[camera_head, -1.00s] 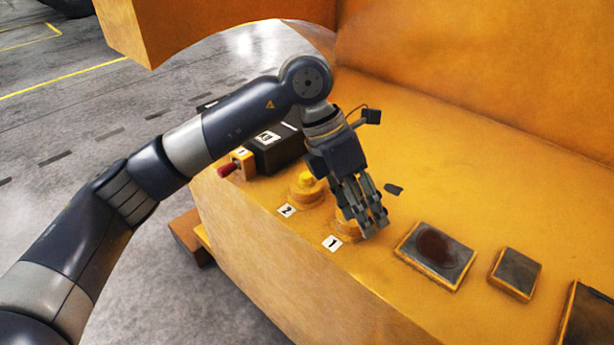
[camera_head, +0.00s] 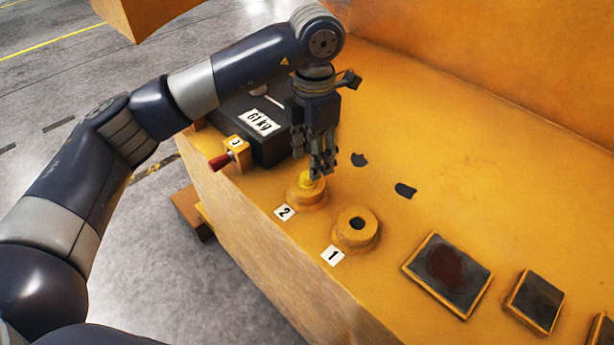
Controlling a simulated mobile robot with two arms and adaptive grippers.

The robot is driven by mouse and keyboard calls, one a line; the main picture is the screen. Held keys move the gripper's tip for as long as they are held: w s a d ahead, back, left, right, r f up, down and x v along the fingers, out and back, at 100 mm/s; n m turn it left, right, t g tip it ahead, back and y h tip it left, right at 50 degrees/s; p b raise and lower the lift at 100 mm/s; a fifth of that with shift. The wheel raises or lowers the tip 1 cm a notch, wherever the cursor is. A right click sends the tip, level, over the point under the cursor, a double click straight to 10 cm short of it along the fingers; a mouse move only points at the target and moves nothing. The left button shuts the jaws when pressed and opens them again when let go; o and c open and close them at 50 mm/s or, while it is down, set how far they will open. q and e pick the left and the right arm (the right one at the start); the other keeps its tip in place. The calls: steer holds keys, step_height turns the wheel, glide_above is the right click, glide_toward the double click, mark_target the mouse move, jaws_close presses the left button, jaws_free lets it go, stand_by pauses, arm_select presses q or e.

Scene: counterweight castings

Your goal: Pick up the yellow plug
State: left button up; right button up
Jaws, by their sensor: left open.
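The yellow plug (camera_head: 306,182) sits in the round yellow boss (camera_head: 307,196) beside the label "2" (camera_head: 284,212). My left gripper (camera_head: 322,174) points down with its fingertips at the plug's upper right side, partly covering it. It is open, and I cannot tell whether the fingers touch the plug. A second boss (camera_head: 356,230) beside the label "1" (camera_head: 332,255) shows an open dark hole. My right gripper is not in view.
A black block marked "61 kg" (camera_head: 262,124) stands behind left. A small yellow block with a red knob (camera_head: 230,157) is at the left edge. Dark pads (camera_head: 447,273) lie to the right. Two small dark flakes (camera_head: 405,190) lie on the yellow surface.

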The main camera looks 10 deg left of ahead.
mark_target(307, 175)
arm_select(q)
steer(key=f+p, duration=0.1)
steer(key=f, duration=0.1)
steer(key=a+f+p, duration=0.1)
steer(key=f, duration=0.1)
steer(key=shift+a+f, duration=0.1)
steer(key=shift+f, duration=0.4)
steer(key=shift+w+f, duration=0.1)
steer(key=shift+f, duration=0.05)
steer(key=c, duration=1)
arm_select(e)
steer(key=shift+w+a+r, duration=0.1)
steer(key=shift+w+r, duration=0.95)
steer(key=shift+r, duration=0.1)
